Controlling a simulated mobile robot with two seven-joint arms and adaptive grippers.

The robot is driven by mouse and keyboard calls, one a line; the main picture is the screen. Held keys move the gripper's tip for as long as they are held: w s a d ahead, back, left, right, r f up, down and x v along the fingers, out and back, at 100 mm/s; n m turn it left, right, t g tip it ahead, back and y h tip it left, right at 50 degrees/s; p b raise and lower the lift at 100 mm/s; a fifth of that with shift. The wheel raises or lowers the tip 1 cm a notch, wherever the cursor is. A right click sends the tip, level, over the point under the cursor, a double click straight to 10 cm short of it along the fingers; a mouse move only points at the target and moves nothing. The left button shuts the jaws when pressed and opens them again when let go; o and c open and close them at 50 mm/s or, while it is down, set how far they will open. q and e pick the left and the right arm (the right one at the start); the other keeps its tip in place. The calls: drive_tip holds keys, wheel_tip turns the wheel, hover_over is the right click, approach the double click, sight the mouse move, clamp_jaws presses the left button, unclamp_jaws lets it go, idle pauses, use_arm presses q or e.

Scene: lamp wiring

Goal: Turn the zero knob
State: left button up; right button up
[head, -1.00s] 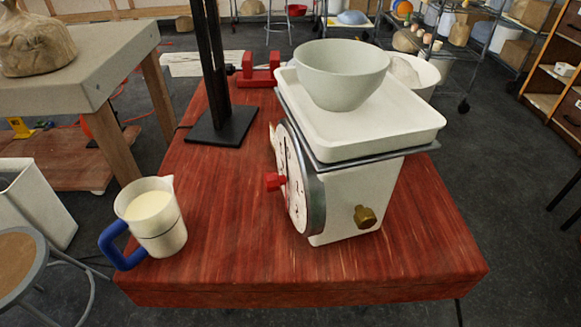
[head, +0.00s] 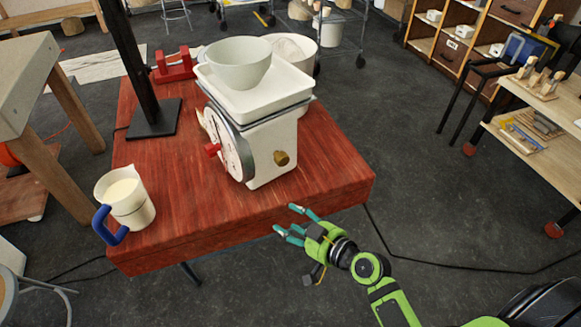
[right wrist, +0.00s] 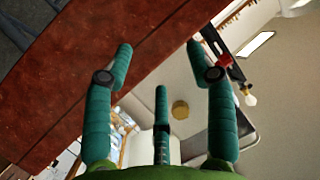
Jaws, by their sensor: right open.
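The white kitchen scale (head: 272,150) stands on the red wooden table, with a round dial on its left face. A brass knob (head: 281,158) sticks out of the scale's front face. My left gripper is not in view.
A grey-green bowl (head: 239,66) stands in the white tray (head: 262,100) on top of the scale. A jug with a blue handle (head: 127,200) stands at the table's left front. A black stand (head: 153,120) is behind. The table's right front (head: 330,180) is clear.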

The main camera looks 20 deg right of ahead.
sight(285, 161)
drive_tip(key=w+d+r+t, duration=0.1)
drive_tip(key=w+r, duration=0.1)
drive_tip(key=r, duration=0.1)
drive_tip(key=w+d+r+m+t+p, duration=0.1)
drive_tip(key=w+r+t, duration=0.1)
drive_tip(key=r, duration=0.2)
drive_tip(key=w+d+r+t+h, duration=0.1)
drive_tip(key=w+r, duration=0.1)
drive_tip(key=r, duration=0.1)
drive_tip(key=shift+d+r+p, duration=0.15)
drive_tip(key=shift+r+p, duration=0.15)
drive_tip(key=shift+r, duration=0.1)
drive_tip(key=p+x, duration=0.1)
drive_tip(key=x, duration=0.2)
drive_tip(key=shift+w+f, duration=0.15)
drive_tip(key=shift+w, duration=0.15)
drive_tip(key=shift+w+a, duration=0.35)
drive_tip(key=shift+w, duration=0.1)
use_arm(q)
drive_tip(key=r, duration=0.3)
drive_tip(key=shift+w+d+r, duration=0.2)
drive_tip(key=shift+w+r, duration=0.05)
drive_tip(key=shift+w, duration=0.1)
use_arm(e)
drive_tip(key=shift+f, duration=0.1)
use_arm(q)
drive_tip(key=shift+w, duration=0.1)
use_arm(e)
clamp_jaws()
